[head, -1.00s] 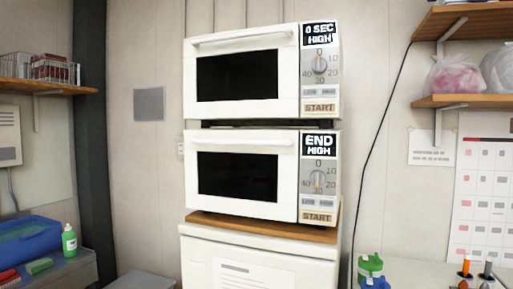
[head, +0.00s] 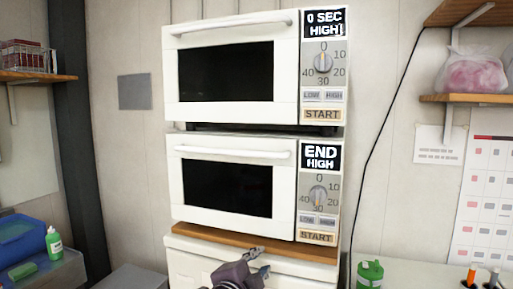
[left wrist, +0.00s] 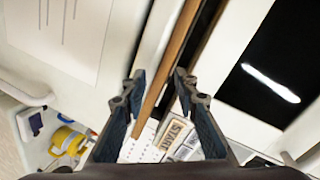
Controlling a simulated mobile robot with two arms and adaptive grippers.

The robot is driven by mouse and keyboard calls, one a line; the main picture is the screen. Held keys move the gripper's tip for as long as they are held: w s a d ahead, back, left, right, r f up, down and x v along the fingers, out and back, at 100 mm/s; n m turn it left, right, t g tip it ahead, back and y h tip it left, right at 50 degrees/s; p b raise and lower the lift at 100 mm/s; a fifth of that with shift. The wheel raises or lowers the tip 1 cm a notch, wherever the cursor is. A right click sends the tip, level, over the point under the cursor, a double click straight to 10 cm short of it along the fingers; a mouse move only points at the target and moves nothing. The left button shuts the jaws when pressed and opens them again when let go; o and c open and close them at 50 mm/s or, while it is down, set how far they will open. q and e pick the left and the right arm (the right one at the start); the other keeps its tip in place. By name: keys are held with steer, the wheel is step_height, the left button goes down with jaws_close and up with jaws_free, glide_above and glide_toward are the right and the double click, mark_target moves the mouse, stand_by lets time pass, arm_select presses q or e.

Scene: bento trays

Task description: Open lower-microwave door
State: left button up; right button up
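The lower microwave (head: 288,190) is white with a dark window, a white handle bar (head: 232,152) along the door's top, and a panel reading "END HIGH". Its door is shut. My left gripper (head: 260,262) is at the bottom of the head view, below the microwave and in front of the white cabinet. In the left wrist view its two fingers (left wrist: 160,82) are apart with nothing held. The microwave's dark window (left wrist: 285,50) and START button (left wrist: 175,133) show beyond them, turned sideways. My right gripper is not in view.
The upper microwave (head: 285,80) stands above, its door shut. A wooden board (head: 205,232) lies under the lower one, on the white cabinet (head: 185,257). A green container (head: 370,272) is at the lower right. Shelves (head: 465,98) are at the right wall.

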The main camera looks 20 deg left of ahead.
arm_select(q)
step_height(320, 180, up, 18)
steer(key=s+f+m+t, duration=0.1)
steer(key=s+m+t, duration=0.2)
steer(key=m+t+p, duration=0.2)
glide_toward(256, 156)
steer(key=x, duration=0.3)
steer(key=p+x, duration=0.2)
steer(key=x, duration=0.5)
steer(key=shift+w+r, duration=0.15)
steer(key=shift+w, duration=0.2)
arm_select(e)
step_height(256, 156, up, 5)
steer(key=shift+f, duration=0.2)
arm_select(q)
steer(key=shift+c, duration=0.4)
jaws_close()
